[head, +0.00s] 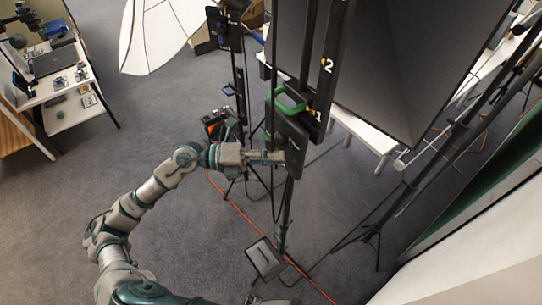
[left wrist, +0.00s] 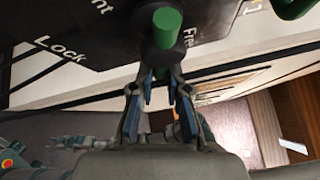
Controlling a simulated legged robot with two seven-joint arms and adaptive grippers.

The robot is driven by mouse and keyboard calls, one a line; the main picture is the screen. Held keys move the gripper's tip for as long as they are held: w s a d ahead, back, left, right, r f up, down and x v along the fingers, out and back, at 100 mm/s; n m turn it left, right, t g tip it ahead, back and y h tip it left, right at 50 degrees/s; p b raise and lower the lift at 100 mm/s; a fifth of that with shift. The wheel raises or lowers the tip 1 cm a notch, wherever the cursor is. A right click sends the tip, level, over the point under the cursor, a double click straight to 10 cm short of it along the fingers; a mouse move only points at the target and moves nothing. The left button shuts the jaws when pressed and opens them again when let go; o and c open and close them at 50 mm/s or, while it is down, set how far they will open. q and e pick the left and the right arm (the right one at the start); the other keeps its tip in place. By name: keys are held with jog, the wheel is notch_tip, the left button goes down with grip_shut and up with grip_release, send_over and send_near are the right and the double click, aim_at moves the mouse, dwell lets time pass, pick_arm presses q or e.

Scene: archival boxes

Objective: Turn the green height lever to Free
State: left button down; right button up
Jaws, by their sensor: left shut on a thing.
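The green height lever (left wrist: 166,28) shows at the top centre of the left wrist view, on a black plate (left wrist: 95,30). The plate reads "Lock" at left, a cut-off word ending in "nt" at top, and "Free" just right of the lever. My left gripper (left wrist: 161,78) is shut on the lever, its fingers on either side of its lower end. In the head view my left gripper (head: 279,157) reaches the face of the black plate (head: 293,143) on the stand. The lever itself is hidden there. My right gripper is not seen.
A green loop handle (head: 289,100) sits just above the plate, beside the labels 1 and 2. A big dark panel (head: 400,55) stands behind at right. A small screen-like box (head: 265,259) and an orange cable (head: 240,212) lie low. Open carpet is at left.

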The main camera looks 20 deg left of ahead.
pick_arm(q)
jog(key=shift+s+d+f, duration=0.1)
jog(key=shift+d+f, duration=0.05)
jog(key=shift+f, duration=0.1)
jog(key=n+h, duration=0.1)
jog(key=r+n+t, duration=0.1)
jog(key=shift+d+n+h, duration=0.1)
jog(key=shift+n+h, duration=0.3)
jog(key=c, duration=1.2)
grip_release()
jog(key=shift+d, duration=0.1)
jog(key=shift+o, duration=0.2)
jog(key=shift+d+r, duration=0.1)
jog(key=shift+d, duration=0.2)
jog(key=v, duration=1.1)
jog(key=shift+a, duration=0.25)
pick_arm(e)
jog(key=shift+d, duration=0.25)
